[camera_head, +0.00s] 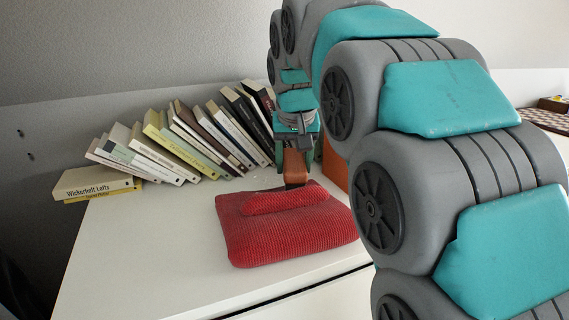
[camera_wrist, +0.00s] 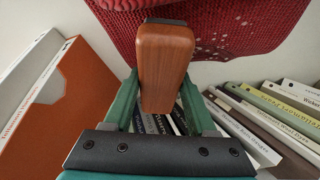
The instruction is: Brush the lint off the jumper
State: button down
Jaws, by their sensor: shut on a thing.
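The red knitted jumper (camera_head: 288,238) lies folded on the white top, with a smaller folded part along its far side. It also fills the top of the wrist view (camera_wrist: 268,25), where pale lint specks show on the knit right of the brush. My gripper (camera_head: 297,156) is shut on a brown wooden brush (camera_head: 295,168), at the jumper's far edge. In the wrist view the brush (camera_wrist: 164,62) stands between the green fingers of my gripper (camera_wrist: 160,103), its dark far end overlapping the jumper. I cannot tell whether it touches the knit.
A row of leaning books (camera_head: 188,142) stands behind the jumper, with flat books (camera_head: 97,183) at its left end. An orange file (camera_wrist: 62,95) stands close beside my gripper. The white top (camera_head: 150,235) is clear left of the jumper. My arm hides much of the right side.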

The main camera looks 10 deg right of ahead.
aim_at(246, 183)
jog(key=shift+w+d, duration=0.15)
jog(key=shift+d, duration=0.5)
jog(key=shift+f, duration=0.1)
jog(key=shift+a, duration=0.1)
jog(key=shift+s+a+f, duration=0.1)
jog(key=shift+s+a, duration=0.15)
jog(key=shift+a, duration=0.85)
jog(key=shift+s+a+f, duration=0.1)
jog(key=shift+s+a, duration=0.1)
jog(key=shift+a, duration=0.85)
jog(key=shift+s+a+r, duration=0.1)
jog(key=shift+s+a, duration=0.1)
jog(key=shift+a, duration=0.95)
jog(key=shift+s+a+r, duration=0.1)
jog(key=shift+s+a, duration=0.1)
jog(key=shift+a, duration=0.95)
jog(key=shift+s+a+r, duration=0.1)
jog(key=shift+s+a, duration=0.1)
jog(key=shift+a, duration=0.95)
jog(key=shift+r+p, duration=0.7)
jog(key=shift+r, duration=2.35)
